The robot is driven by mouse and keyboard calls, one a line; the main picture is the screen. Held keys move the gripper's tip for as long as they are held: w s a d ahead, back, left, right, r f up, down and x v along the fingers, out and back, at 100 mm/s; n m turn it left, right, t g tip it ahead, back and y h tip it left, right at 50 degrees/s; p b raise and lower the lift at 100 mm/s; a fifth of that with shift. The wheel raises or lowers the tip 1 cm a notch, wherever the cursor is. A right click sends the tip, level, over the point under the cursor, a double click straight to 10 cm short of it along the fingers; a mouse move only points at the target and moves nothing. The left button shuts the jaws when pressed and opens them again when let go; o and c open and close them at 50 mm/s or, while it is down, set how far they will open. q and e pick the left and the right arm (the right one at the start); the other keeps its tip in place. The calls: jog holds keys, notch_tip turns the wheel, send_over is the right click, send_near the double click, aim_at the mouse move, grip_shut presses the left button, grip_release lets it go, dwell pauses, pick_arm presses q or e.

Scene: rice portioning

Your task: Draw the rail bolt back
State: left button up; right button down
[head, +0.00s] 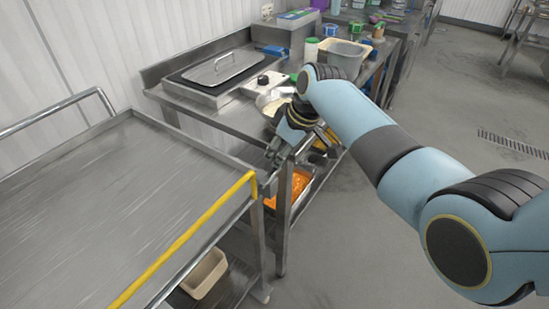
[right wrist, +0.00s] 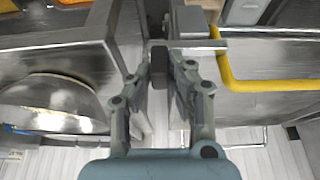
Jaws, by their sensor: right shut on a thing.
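The yellow rail (head: 190,240) runs along the near edge of the steel trolley (head: 90,190). It also shows at the right of the right wrist view (right wrist: 265,86). The rail bolt shows in the right wrist view as a dark upright handle (right wrist: 158,66) beside a grey metal block at the rail's end. My right gripper (head: 273,154) is at the trolley's far right corner, by the table's front corner. In the right wrist view its two fingers (right wrist: 160,78) are shut on the bolt's handle, one on each side. The head view hides the bolt behind the gripper. My left gripper is not in view.
A beige bin (head: 205,273) is on the trolley's lower shelf.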

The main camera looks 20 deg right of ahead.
jog(key=shift+w+d, duration=0.4)
jog(key=shift+d, duration=0.2)
jog(key=c, duration=1.2)
grip_release()
jog(key=shift+c, duration=0.2)
jog(key=v, duration=1.2)
jog(key=shift+a, duration=0.1)
